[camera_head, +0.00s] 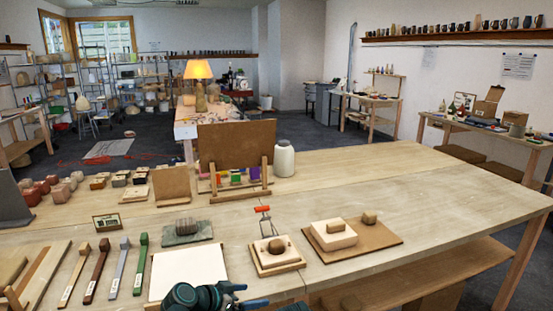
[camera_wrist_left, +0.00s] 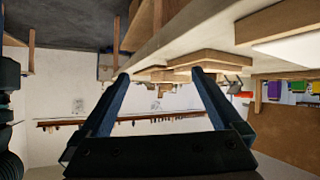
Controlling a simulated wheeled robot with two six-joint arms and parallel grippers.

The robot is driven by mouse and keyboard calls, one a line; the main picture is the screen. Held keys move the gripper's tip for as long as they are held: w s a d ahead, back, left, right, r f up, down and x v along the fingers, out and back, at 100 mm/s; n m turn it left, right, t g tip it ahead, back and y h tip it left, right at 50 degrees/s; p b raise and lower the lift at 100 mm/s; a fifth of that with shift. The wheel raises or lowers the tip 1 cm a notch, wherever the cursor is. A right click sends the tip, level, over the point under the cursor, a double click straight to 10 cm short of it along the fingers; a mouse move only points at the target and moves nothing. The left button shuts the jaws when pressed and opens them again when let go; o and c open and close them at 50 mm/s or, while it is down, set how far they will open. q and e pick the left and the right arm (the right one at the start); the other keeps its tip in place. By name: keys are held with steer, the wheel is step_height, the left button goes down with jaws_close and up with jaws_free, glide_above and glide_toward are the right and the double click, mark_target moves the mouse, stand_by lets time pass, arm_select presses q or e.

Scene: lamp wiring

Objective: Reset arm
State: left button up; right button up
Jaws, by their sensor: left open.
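My left gripper (camera_head: 248,294) reaches in at the bottom edge of the head view, low over the front of the table, just right of a pale square board (camera_head: 188,272). Its two blue fingers are apart with nothing between them. The left wrist view shows the same open fingers (camera_wrist_left: 160,75) with a clear gap; that picture is turned over, with the table edge (camera_wrist_left: 185,32) at its top. A small dark blue piece shows at the bottom edge of the head view, right of the left gripper; it may be part of my right gripper, but too little shows to tell.
Several coloured bars lie left. A white jar (camera_head: 284,160) stands farther back. The table's right side is clear.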

arm_select(q)
steer(key=s+a+f+n+g+y, duration=0.7)
steer(key=s+a+f+n+y, duration=0.15)
steer(key=s+f, duration=0.25)
steer(key=s+d+r+m+g+y+p, duration=0.1)
steer(key=s+d+r+m+p, duration=0.1)
steer(key=s+d, duration=0.4)
steer(key=d+r+m, duration=0.1)
steer(key=d+m, duration=0.1)
steer(key=d, duration=0.2)
steer(key=shift+r+y+p, duration=0.15)
steer(key=shift+y+p, duration=0.2)
steer(key=shift+p, duration=0.05)
